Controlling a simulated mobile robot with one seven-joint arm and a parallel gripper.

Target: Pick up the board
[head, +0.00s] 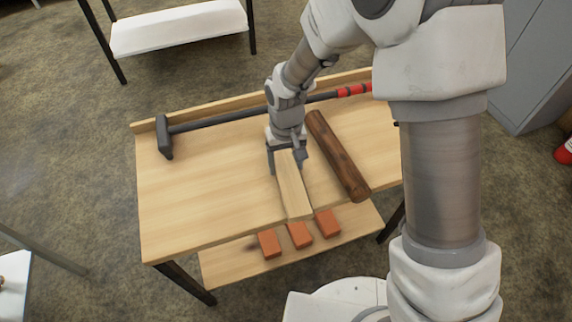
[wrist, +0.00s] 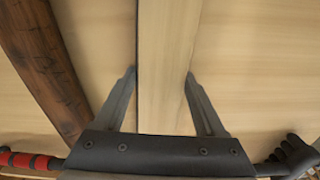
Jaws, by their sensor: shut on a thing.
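The board (head: 292,187) is a pale wooden plank lying lengthwise on the table, its near end at the table's front edge. My gripper (head: 287,158) is shut on the far part of the board, one finger on each side. In the wrist view the board (wrist: 167,60) runs up the middle between the two fingers of my gripper (wrist: 162,82). I cannot tell whether the board touches the table or is slightly above it.
A dark log (head: 337,155) lies close to the right of the board. A sledgehammer (head: 225,120) with red grip bands lies along the back of the table (head: 190,205). Several orange bricks (head: 299,235) sit on the lower shelf (head: 235,265). The table's left side is clear.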

